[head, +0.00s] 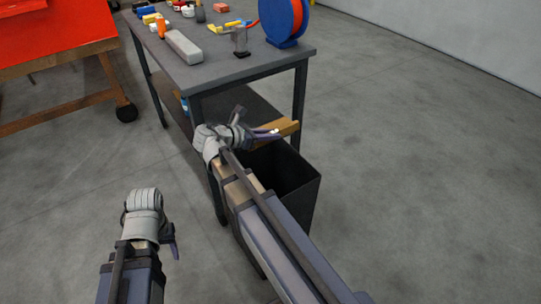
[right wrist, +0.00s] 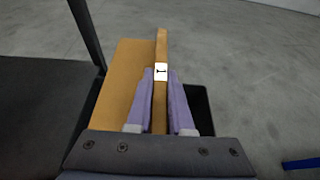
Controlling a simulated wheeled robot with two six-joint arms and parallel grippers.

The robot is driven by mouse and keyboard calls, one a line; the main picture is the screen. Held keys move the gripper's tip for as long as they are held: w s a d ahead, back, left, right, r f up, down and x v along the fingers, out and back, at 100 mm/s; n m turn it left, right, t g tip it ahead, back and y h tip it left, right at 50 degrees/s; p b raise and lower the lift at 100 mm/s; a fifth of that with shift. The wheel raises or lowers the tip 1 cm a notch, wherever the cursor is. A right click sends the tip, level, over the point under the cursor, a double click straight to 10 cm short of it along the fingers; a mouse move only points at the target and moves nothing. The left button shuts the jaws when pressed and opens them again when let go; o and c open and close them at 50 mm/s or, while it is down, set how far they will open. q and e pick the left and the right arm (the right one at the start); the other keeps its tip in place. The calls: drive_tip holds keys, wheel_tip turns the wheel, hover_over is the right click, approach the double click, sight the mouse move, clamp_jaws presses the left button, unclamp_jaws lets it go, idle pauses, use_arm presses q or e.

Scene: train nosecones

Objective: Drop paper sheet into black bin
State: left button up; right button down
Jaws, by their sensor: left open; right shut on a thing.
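The paper sheet (head: 288,129) is tan and looks like a thick folded piece. My right gripper (head: 264,133) is shut on it above the black bin (head: 305,192). In the right wrist view the sheet (right wrist: 160,45) stands between the two purple fingers (right wrist: 160,105), with a small white label on its edge and a broad tan face to the left. The bin's dark opening (right wrist: 202,105) shows beneath. In the head view my right arm hides part of the bin. My left gripper (head: 173,240) is open and empty over bare floor at the lower left.
A grey workbench (head: 225,70) with a lower shelf stands behind the bin. It carries a grey block (head: 184,46), a blue and orange spool (head: 284,20) and several small coloured parts. A red panel on a wooden frame (head: 60,65) is at upper left. The floor at right is clear.

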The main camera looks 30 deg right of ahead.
use_arm(q)
drive_tip(key=shift+f, duration=0.8)
use_arm(e)
drive_tip(key=shift+f, duration=0.8)
use_arm(q)
drive_tip(key=shift+b, duration=0.3)
wheel_tip(320, 180, down, 6)
drive_tip(key=b, duration=0.5)
drive_tip(key=shift+b, duration=0.4)
use_arm(e)
wheel_tip(320, 180, down, 6)
use_arm(q)
drive_tip(key=shift+a, duration=0.1)
use_arm(e)
drive_tip(key=c, duration=0.7)
unclamp_jaws()
drive_tip(key=shift+c, duration=0.2)
